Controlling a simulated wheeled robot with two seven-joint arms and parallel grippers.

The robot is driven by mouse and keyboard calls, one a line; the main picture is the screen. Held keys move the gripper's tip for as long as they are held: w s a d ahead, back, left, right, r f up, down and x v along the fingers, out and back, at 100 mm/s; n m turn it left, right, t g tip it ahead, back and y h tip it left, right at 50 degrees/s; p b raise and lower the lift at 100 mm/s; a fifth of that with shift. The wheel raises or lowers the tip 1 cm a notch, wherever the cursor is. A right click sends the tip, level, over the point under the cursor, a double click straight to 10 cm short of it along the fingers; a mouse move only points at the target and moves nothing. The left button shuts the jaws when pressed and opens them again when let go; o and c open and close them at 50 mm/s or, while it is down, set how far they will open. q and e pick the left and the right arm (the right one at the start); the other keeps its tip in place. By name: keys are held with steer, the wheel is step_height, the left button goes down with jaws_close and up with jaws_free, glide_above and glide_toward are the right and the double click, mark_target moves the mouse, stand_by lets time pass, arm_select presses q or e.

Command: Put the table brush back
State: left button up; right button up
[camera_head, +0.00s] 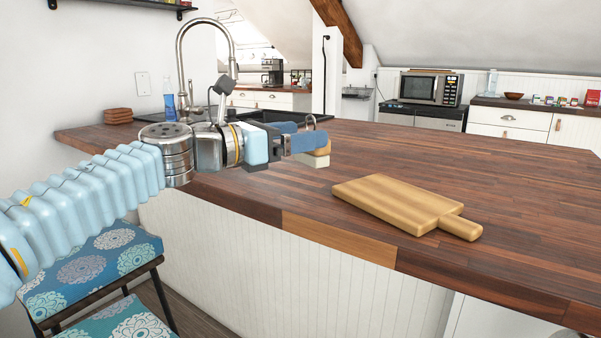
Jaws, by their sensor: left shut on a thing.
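The table brush (317,159) has a light wooden back and pale bristles. My left gripper (312,143) is shut on it, and its blue fingers hide part of the brush. The brush is at the left middle of the dark wooden counter (400,160), near the front edge. I cannot tell whether its bristles touch the counter top. My right gripper is not in view.
A wooden cutting board (398,203) lies right of the brush near the front edge. A sink tap (181,62), a blue bottle (169,100) and stacked brown coasters (118,115) stand at the back left. A patterned chair (95,262) is below. The right counter is clear.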

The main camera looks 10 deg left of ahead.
mark_target(299, 161)
arm_select(q)
steer(key=w+f, duration=0.2)
steer(key=shift+f+b, duration=0.3)
steer(key=shift+f, duration=0.1)
steer(key=f, duration=0.1)
steer(key=f+b, duration=0.1)
steer(key=f, duration=0.1)
steer(key=shift+w+d+f, duration=0.1)
steer(key=shift+w+f, duration=0.2)
steer(key=shift+w, duration=0.05)
steer(key=o, duration=0.9)
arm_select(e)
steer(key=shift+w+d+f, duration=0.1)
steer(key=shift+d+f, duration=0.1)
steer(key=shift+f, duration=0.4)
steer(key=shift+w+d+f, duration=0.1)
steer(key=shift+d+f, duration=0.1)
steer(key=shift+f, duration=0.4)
arm_select(q)
steer(key=b+v, duration=0.1)
steer(key=v, duration=1.1)
steer(key=shift+b, duration=0.35)
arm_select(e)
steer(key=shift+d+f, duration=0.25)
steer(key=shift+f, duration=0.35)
